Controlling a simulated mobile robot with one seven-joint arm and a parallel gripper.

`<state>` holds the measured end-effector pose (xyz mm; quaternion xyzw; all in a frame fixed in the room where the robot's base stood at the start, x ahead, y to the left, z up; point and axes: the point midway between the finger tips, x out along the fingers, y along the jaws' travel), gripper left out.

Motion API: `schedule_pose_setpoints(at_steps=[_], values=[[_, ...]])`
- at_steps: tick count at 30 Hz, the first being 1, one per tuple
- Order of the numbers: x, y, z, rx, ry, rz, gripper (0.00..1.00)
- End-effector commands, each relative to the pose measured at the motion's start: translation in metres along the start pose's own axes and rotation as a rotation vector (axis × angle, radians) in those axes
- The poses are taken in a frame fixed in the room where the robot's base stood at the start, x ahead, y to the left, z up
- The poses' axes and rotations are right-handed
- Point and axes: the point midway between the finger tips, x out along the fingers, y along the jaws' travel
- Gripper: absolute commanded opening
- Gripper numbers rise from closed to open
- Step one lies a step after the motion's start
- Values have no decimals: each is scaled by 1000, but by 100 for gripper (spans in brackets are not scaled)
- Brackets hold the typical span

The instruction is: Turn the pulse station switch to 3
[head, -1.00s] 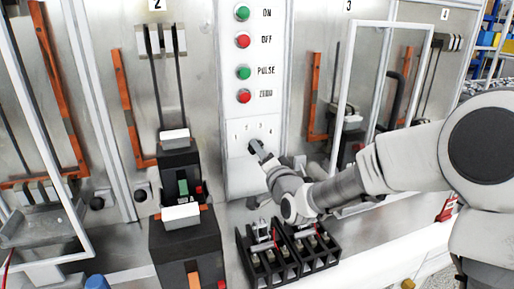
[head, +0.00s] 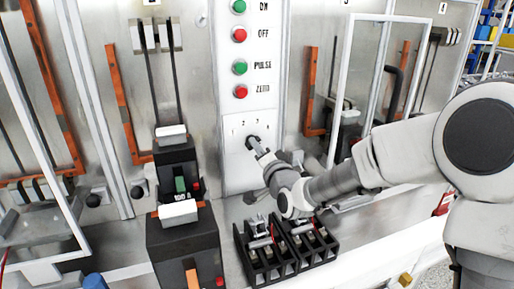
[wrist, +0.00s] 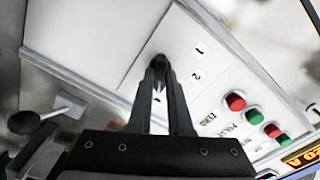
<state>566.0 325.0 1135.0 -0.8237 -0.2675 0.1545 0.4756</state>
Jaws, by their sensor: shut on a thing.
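The pulse station switch is a small black knob (head: 252,142) on the white panel (head: 236,175), below the printed numbers. My gripper (head: 258,148) reaches it from the lower right, with its fingers at the knob. In the wrist view the two dark fingers (wrist: 160,78) are shut on the knob (wrist: 159,62). The printed 1 and 2 show beside it in the wrist view. The fingers hide much of the knob, and I cannot tell which number it points to.
Green and red buttons (head: 240,67) run up the panel above the switch. Black terminal blocks (head: 268,262) sit on the ledge below my wrist. A breaker unit (head: 180,175) stands to the left. A clear framed door (head: 345,100) stands open on the right, near my arm.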

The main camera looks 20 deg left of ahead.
Motion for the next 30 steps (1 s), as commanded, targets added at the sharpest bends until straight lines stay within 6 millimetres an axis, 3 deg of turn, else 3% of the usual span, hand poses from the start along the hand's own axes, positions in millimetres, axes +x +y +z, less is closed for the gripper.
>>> schedule_pose_setpoints(at_steps=[11, 30], values=[[0, 2, 2, -83, 1, -2, 0], [0, 2, 2, -552, 2, -2, 0]])
